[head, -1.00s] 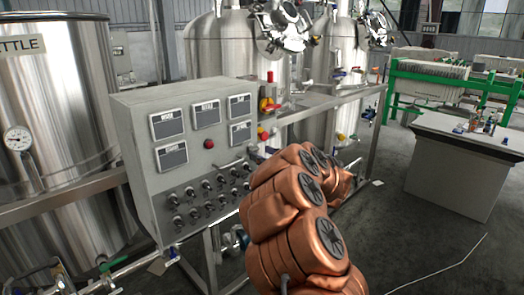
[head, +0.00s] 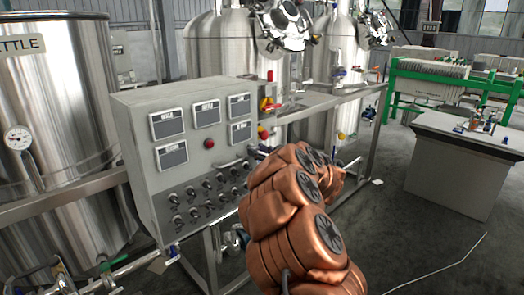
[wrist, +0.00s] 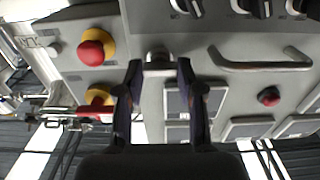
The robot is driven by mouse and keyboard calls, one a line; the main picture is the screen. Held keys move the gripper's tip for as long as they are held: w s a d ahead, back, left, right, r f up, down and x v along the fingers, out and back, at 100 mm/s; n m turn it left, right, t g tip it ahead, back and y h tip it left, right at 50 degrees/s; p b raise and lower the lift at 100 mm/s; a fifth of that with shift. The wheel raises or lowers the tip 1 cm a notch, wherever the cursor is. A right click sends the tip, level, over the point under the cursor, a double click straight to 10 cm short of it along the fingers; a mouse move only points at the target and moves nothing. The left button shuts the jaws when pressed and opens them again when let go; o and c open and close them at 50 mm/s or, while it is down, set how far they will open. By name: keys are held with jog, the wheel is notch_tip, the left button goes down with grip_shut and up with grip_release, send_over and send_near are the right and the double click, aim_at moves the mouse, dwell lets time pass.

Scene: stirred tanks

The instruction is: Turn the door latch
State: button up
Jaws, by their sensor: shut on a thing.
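The door latch (wrist: 158,63) is a small silver piece on the grey control cabinet, seen in the wrist view between my fingers. My gripper (wrist: 158,74) has one dark finger on each side of it and is shut on it. In the head view, my copper-coloured arm covers the gripper and the latch. The cabinet (head: 184,102) stands left of my arm in the head view, its door closed as far as I can tell.
A bar handle (wrist: 260,62) and a red button (wrist: 268,96) lie right of the latch in the wrist view. A red-and-yellow emergency button (wrist: 95,48) is to its left. A grey bench (head: 460,155) stands at right, with open floor before it.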

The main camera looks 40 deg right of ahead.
jog(key=shift+c, duration=0.8)
jog(key=shift+o, duration=0.4)
jog(key=shift+d+r, duration=0.1)
jog(key=shift+d, duration=0.4)
jog(key=shift+a, duration=0.3)
jog(key=shift+c, duration=0.7)
jog(key=shift+a+n+b, duration=0.2)
jog(key=shift+n+b, duration=5.6)
jog(key=shift+n, duration=3.2)
